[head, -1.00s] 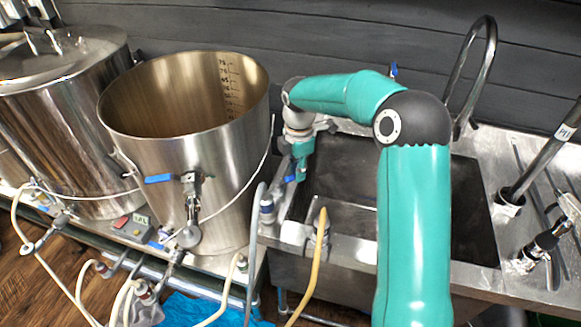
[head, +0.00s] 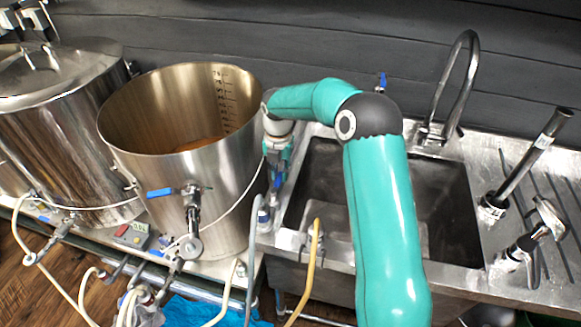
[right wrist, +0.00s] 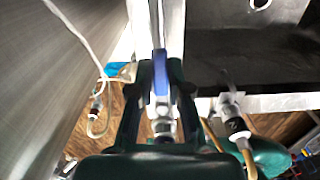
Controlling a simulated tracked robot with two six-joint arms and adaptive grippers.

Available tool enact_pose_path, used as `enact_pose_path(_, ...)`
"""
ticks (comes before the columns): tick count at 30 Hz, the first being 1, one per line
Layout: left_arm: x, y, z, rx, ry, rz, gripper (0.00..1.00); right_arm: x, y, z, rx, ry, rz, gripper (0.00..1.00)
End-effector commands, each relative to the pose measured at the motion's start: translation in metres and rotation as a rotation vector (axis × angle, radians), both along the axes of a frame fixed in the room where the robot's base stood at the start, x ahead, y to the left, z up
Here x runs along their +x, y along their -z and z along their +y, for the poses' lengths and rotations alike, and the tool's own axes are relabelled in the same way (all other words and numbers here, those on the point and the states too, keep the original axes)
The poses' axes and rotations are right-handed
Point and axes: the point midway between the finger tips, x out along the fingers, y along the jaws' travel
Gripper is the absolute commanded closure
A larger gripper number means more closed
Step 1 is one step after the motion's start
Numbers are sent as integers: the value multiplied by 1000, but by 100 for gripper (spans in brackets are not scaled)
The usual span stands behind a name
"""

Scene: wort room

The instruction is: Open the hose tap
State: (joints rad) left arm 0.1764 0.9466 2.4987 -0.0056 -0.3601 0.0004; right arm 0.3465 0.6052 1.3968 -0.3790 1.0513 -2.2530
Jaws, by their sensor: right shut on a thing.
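My right gripper (head: 277,172) is at the left rim of the sink, low beside the open steel kettle. In the right wrist view its two dark fingers (right wrist: 160,95) are shut on the blue lever (right wrist: 161,84) of the hose tap. The lever runs lengthwise between the fingers, with the metal tap body (right wrist: 162,127) below it. In the head view a bit of blue shows at the fingertips, and the gripper hides most of the tap. My left gripper is not in view.
The open kettle (head: 150,160) stands close left of the gripper, with its own blue-handled valve (head: 190,195). The sink (head: 445,210) is to the right, with a curved faucet (head: 470,85) behind. A yellow hose (head: 308,275) hangs from a fitting at the front rim.

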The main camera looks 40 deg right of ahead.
Motion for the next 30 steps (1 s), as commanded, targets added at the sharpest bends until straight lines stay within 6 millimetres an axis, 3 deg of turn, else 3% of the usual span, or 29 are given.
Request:
enact_pose_path(4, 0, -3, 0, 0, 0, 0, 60, 10, -4, 5, -5, -37, -16, 100)
enact_pose_path(16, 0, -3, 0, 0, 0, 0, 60, 13, -3, 8, -6, -54, -16, 100)
enact_pose_path(17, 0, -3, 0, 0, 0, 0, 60, 14, -3, 8, -6, -55, -16, 81)
enact_pose_path(21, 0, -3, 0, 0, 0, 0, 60, 13, -3, 8, -6, -53, -12, 58)
enact_pose_path(30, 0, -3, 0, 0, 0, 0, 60, 11, -2, 9, -4, -52, -6, 57)
